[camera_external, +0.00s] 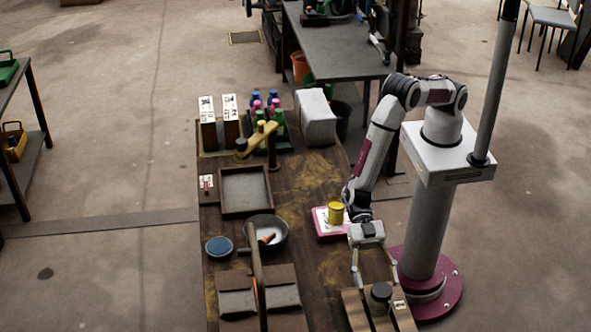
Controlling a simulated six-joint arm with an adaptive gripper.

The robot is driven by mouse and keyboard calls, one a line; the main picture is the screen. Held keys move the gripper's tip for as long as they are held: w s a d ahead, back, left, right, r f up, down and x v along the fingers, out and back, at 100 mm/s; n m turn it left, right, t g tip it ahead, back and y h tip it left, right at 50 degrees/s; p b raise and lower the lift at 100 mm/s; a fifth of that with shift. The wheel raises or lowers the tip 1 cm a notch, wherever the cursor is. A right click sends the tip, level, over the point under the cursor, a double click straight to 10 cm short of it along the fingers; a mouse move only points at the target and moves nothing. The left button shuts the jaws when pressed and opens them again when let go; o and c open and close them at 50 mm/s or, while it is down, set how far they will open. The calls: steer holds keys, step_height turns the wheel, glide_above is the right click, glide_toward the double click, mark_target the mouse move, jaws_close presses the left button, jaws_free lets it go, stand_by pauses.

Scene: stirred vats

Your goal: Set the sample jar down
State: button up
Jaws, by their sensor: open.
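A small dark jar with a grey-green lid (381,291) stands upright on a wooden stand (356,312) at the front right of the bench. My gripper (375,277) points down over the stand with its fingers spread wide, one to each side of the jar top. I cannot tell whether a finger touches it. A yellow jar (335,213) stands upright on a pink and white pad (325,229), behind and left of my gripper. No label shows which one is the sample jar.
The wooden bench (307,255) also holds a dark pan (277,247), a blue-topped round dish (219,247), a grey tray (267,207), and an upright brown post or panel (257,285). Coloured bottles (279,122), boxes (208,124) and a grey block (315,118) stand at the back.

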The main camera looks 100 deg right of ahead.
mark_target(378, 284)
steer(key=shift+s+a+f, duration=0.15)
steer(key=shift+a+f, duration=0.05)
steer(key=shift+a, duration=0.35)
steer(key=shift+s+a+f, duration=0.15)
steer(key=shift+a, duration=0.35)
steer(key=shift+x, duration=1)
steer(key=shift+w, duration=0.1)
steer(key=c, duration=1.3)
steer(key=shift+r, duration=0.15)
steer(key=shift+c, duration=0.2)
steer(key=shift+r, duration=4.9)
